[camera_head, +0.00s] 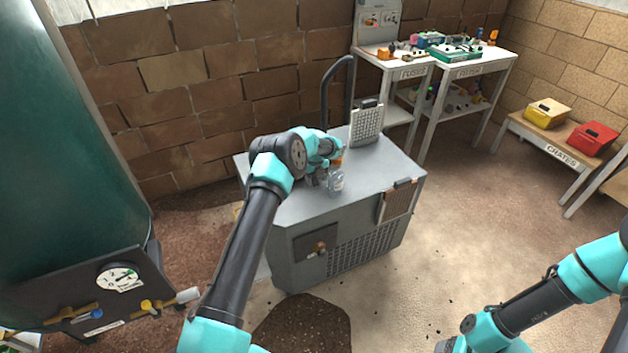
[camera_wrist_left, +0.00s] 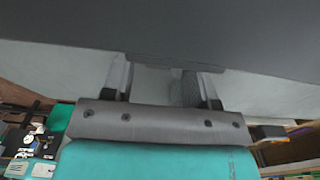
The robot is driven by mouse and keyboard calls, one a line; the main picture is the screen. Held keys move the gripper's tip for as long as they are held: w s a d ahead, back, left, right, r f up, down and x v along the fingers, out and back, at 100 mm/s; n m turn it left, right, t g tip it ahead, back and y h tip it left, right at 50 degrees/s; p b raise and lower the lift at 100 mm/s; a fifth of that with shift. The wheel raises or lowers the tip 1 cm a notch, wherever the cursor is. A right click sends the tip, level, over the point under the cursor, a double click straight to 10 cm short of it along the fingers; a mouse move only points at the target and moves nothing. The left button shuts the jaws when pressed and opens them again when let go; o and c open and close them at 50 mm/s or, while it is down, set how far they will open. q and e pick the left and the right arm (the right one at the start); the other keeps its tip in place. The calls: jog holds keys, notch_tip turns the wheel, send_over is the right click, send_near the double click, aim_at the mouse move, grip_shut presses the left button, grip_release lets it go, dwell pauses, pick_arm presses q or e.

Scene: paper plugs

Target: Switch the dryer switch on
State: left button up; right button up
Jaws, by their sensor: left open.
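A grey cabinet (camera_head: 345,205), which looks like the dryer, stands in the middle with a grille on its front. A brown knob-like part on a dark panel (camera_head: 319,248) is on its front left; I cannot tell if it is the switch or how it is set. My right gripper is out of frame.
A green tank (camera_head: 70,130) with a gauge (camera_head: 120,276) and valves stands at the left. Two white tables (camera_head: 412,72) with small parts stand behind. A bench (camera_head: 545,140) with yellow and red crates is at the right. The floor right of the cabinet is clear.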

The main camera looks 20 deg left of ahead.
pick_arm(q)
jog(key=shift+f, duration=0.75)
jog(key=shift+s+f, duration=0.1)
jog(key=c, duration=0.6)
